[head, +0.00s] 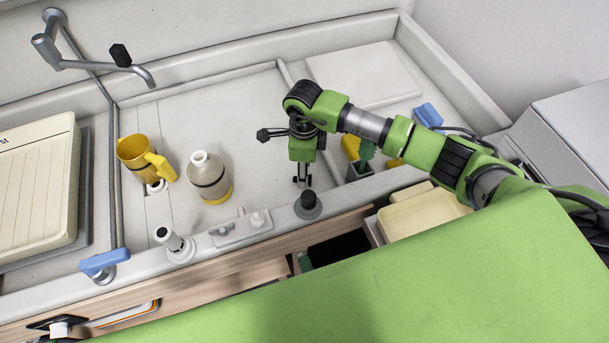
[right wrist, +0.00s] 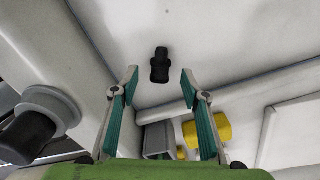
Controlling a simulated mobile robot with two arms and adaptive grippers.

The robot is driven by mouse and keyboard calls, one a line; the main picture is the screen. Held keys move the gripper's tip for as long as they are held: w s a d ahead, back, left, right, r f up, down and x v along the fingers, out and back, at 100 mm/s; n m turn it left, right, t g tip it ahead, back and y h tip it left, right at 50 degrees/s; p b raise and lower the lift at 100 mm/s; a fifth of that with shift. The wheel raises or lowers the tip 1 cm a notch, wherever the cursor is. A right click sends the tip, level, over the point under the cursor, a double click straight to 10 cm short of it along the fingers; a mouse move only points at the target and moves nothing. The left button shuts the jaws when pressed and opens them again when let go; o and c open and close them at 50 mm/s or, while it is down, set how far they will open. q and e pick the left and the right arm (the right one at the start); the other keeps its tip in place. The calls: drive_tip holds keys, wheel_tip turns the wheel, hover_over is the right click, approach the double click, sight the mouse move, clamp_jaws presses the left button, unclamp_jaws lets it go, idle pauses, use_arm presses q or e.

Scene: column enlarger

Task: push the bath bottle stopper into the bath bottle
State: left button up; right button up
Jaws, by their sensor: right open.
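The bath bottle (head: 209,180) is grey with a white neck and a yellow base. It stands upright in the basin, left of my right gripper in the head view. A small black stepped piece (head: 267,134), probably the bath bottle stopper, seems to lie on its side on the light basin floor. It also shows in the right wrist view (right wrist: 160,66), just beyond the fingertips and centred between them. My right gripper (head: 302,181) points down, open and empty; its two fingers show in the right wrist view (right wrist: 160,84). The bottle's mouth looks bare. My left gripper is out of view.
A yellow jug (head: 133,152) stands left of the bottle. A dark knob on a grey disc (head: 308,206) sits on the front ledge, near my right gripper. A grey holder (head: 360,171) with yellow and green things stands to the right. The floor between bottle and stopper is clear.

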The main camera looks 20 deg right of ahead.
drive_tip(key=shift+f, duration=1.1)
drive_tip(key=c, duration=1)
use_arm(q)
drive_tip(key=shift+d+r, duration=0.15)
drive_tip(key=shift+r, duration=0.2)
use_arm(e)
drive_tip(key=shift+r, duration=0.1)
